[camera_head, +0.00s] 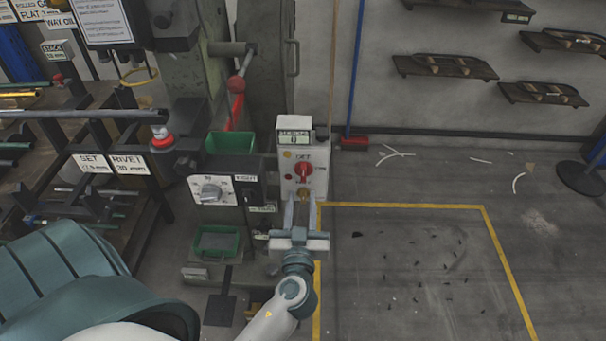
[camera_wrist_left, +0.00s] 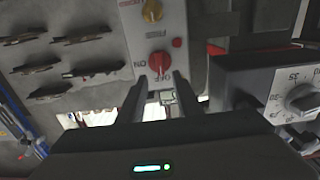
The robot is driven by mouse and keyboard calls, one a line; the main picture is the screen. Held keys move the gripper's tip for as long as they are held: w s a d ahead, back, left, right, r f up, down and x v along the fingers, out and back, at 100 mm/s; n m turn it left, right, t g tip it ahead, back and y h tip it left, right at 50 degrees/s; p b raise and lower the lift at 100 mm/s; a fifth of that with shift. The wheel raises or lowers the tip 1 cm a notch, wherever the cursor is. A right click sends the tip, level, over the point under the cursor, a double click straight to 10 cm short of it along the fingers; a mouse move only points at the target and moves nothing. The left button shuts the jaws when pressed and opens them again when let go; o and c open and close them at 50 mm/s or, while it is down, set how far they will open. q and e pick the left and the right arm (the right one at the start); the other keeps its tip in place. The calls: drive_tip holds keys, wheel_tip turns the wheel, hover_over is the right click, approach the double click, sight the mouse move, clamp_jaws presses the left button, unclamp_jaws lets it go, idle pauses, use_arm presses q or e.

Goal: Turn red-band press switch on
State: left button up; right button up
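The press's switch box (camera_head: 289,179) is a pale grey panel with a small display on top. Its red rotary knob (camera_head: 303,171) has an OFF mark above and an ON mark at the right; the knob also shows in the left wrist view (camera_wrist_left: 159,62). The knob's exact angle is hard to read. My left gripper (camera_head: 301,198) is open and empty in front of the panel, just below the knob in the head view. In the left wrist view its fingers (camera_wrist_left: 160,80) point at the knob, one on each side, apparently short of it. My right gripper is not in view.
A control box with a dial (camera_head: 211,190) stands close left of the panel. Green bins (camera_head: 231,143) and a red-ball lever (camera_head: 237,85) are nearby. A rack with rods (camera_head: 80,113) is at the left.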

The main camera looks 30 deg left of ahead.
sight(303, 175)
use_arm(q)
drive_tip(key=p+x, duration=0.1)
drive_tip(key=x, duration=0.7)
drive_tip(key=shift+w+a+p, duration=0.15)
drive_tip(key=shift+p, duration=0.2)
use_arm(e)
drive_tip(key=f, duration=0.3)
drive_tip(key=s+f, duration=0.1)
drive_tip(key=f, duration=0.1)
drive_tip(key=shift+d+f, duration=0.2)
use_arm(q)
clamp_jaws()
